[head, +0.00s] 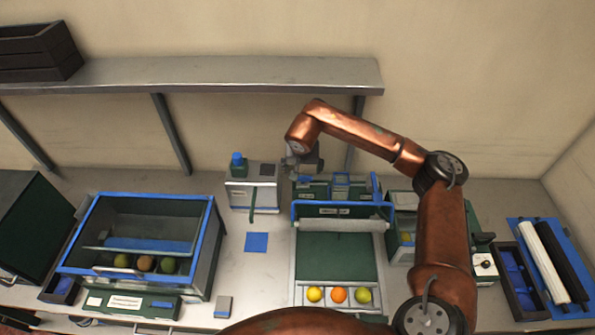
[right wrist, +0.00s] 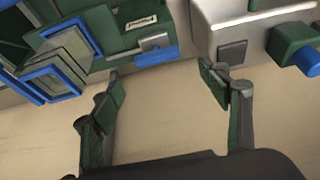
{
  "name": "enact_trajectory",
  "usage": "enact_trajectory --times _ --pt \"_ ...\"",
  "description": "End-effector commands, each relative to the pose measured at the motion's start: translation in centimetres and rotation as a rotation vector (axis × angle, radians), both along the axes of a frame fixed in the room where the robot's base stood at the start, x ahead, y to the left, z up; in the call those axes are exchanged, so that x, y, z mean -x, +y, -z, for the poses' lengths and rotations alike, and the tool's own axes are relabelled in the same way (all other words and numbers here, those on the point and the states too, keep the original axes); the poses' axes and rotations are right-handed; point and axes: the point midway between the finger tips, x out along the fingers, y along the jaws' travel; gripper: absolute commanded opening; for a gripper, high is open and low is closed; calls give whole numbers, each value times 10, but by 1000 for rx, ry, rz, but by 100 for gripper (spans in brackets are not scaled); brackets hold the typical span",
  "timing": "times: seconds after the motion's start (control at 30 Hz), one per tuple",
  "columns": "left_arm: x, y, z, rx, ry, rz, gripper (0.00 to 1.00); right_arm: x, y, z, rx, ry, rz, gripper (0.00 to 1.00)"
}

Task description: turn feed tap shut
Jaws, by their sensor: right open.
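A small tap-like fitting with a grey body and a blue lever (right wrist: 157,56) sits on the end of a green unit (right wrist: 112,38) in the right wrist view; I take it for the feed tap. In the head view that green unit (head: 313,190) stands at the back of the table, and my arm's end hides the fitting. My right gripper (head: 301,168) is above the unit's left end. In the right wrist view the gripper (right wrist: 160,78) has its two fingers wide apart, with the blue lever just beyond the gap and nothing held. My left gripper is not in view.
A grey box (head: 240,198) with a blue-capped green bottle-like part (head: 238,165) stands close left of the gripper. A conveyor (head: 336,255) with several fruits lies in front. A blue-rimmed bin (head: 208,225) holds fruits at left. A grey shelf (head: 230,72) runs above.

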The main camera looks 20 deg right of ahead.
Motion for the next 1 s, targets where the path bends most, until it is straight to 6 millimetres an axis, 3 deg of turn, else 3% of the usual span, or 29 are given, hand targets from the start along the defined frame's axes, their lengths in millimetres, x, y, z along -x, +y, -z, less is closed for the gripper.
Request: enact_trajectory --times 0.1,0.4,0.47,0.73,0.87,1.0 --pt "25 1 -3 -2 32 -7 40 -2 -1 11 -1 2 -1 70" --pt "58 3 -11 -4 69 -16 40 -20 -8 54 -2 2 -1 70" --pt "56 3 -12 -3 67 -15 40 -22 -10 60 -2 2 0 70" --pt "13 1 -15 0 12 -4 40 -25 -12 67 -1 0 0 70" --pt "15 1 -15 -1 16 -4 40 -25 -12 68 -1 0 0 70" --pt "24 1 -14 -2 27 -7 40 -25 -12 68 -1 0 0 60"
